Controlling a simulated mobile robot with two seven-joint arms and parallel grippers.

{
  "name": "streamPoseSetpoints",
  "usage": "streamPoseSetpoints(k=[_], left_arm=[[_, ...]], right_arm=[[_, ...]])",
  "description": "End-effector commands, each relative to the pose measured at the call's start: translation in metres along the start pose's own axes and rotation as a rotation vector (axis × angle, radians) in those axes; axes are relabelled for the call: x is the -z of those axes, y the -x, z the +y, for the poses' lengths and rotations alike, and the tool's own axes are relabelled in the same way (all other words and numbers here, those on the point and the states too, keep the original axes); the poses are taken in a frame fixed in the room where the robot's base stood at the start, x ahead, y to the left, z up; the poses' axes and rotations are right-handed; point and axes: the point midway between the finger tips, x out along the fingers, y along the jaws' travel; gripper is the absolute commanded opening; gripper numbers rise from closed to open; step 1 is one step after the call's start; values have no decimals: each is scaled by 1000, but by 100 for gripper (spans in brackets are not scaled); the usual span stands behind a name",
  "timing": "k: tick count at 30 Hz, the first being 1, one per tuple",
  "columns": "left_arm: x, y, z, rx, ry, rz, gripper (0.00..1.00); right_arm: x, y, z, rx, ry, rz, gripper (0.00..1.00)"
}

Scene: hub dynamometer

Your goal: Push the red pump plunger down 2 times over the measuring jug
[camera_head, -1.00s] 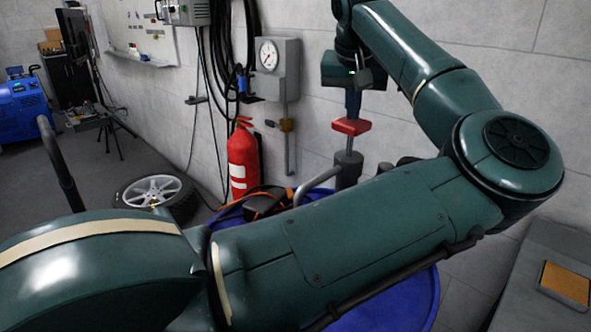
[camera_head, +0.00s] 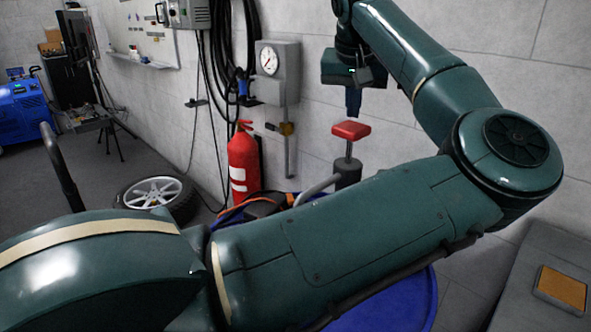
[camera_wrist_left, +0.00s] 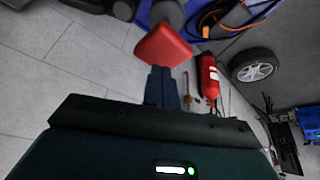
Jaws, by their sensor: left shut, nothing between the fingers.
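The red pump plunger (camera_head: 351,130) stands upright on its rod above the dark pump body (camera_head: 348,171). It also shows in the left wrist view (camera_wrist_left: 163,44), just beyond the fingertips. My left gripper (camera_head: 353,114) points down above the red pad, with its fingers shut and empty. A small gap shows between fingertips and pad in the head view. The fingers also show in the left wrist view (camera_wrist_left: 161,72). The measuring jug is not visible. My right gripper is not in view.
The pump stands on a blue drum (camera_head: 421,296), mostly hidden by my arm. A red fire extinguisher (camera_head: 243,161), a gauge box (camera_head: 279,72) and a wheel (camera_head: 155,192) are to the left. A grey wall stands close behind.

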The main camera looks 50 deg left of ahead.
Motion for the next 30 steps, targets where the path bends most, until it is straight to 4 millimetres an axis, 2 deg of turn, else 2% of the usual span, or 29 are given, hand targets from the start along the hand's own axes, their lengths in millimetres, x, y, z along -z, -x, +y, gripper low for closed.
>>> streamPoseSetpoints(k=[18, 30], left_arm=[[23, 55, 0, 0, 0, 1, 0], [23, 54, 0, 0, 0, 0, 0]], right_arm=[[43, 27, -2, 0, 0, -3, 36], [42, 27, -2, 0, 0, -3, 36]])
